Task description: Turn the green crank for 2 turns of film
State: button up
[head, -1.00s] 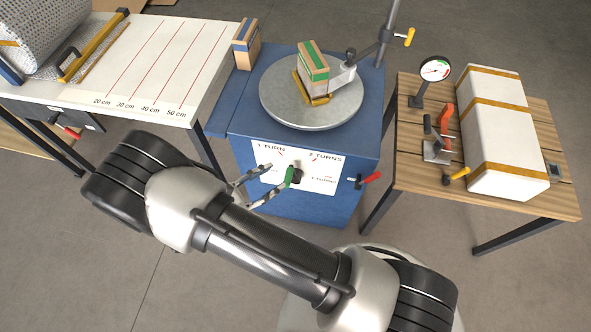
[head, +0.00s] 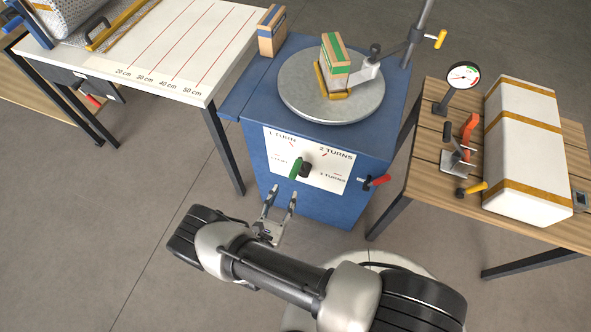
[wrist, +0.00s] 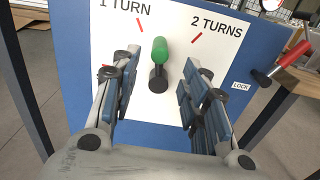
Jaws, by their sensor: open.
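The green crank (head: 296,168) sits on the white dial panel (head: 335,180) on the front of the blue machine. Its green handle is left of the black hub (head: 305,170) in the head view. In the wrist view, the green handle (wrist: 160,52) shows above its black hub (wrist: 158,80), between the "1 TURN" and "2 TURNS" marks. My gripper (head: 281,194) is open and empty, below and in front of the crank, apart from it. In the wrist view its fingers (wrist: 162,62) frame the crank. A box with a green stripe (head: 335,62) stands on the round turntable (head: 300,88).
A red lever (head: 377,181) labelled "LOCK" juts from the machine's right side. A second box (head: 271,32) stands on the machine's back left. A measuring table (head: 215,50) is at left. A wooden table (head: 425,140) with a gauge and clamp is at right.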

aim_at(299, 161)
jog(key=b+x, duration=0.2)
jog(key=x, duration=0.9)
jog(key=shift+c, duration=0.2)
grip_shut()
